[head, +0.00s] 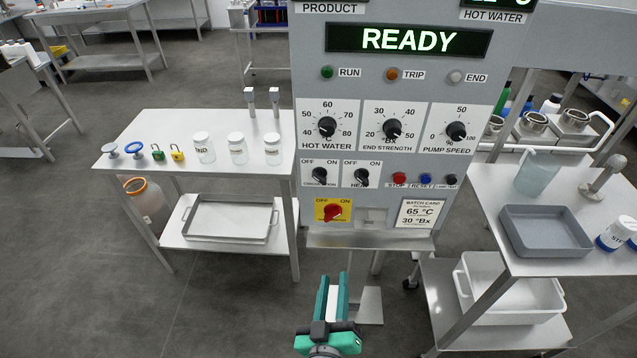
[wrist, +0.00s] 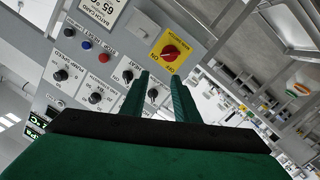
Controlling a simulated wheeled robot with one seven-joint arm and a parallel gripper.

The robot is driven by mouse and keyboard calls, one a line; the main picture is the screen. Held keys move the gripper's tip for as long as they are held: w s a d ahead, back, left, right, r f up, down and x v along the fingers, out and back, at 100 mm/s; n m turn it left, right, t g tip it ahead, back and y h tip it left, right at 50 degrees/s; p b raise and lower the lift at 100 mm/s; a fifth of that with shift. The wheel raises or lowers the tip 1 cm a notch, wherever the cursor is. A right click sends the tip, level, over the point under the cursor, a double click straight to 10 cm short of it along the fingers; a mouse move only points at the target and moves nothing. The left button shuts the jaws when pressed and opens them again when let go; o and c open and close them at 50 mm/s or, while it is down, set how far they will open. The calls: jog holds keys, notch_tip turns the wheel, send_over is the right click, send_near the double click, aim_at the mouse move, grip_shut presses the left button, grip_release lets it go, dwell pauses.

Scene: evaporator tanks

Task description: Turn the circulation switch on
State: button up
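The circulation switch (head: 319,175) is a small black knob marked OFF and ON on the grey control panel (head: 308,90), left of the similar heat switch (head: 361,177). Its exact pointer angle is too small to tell. In the wrist view, the circulation switch (wrist: 152,94) shows in the gap between my fingertips, and the heat switch (wrist: 127,76) is just left of the left finger. My gripper (head: 335,280) has two teal fingers held apart with nothing gripped. It is below and in front of the panel, apart from the switch.
A red main switch (head: 333,211) on a yellow plate sits below the circulation switch. A metal ledge (head: 370,240) juts out under the panel. Tables with jars (head: 238,150) and a grey tray (head: 545,232) flank the panel. The floor at the left front is clear.

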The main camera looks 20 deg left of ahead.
aim_at(319, 181)
jog(key=w+a+r+n+y, duration=0.2)
jog(key=w+a+r+n, duration=0.2)
jog(key=w+a+r, duration=0.55)
jog(key=shift+t, duration=0.4)
jog(key=w, duration=0.3)
jog(key=w+r, duration=0.1)
jog(key=w, duration=0.3)
jog(key=w+a, duration=0.1)
jog(key=w, duration=0.2)
jog(key=shift+w+r, duration=0.3)
jog(key=shift+r, duration=0.1)
grip_shut()
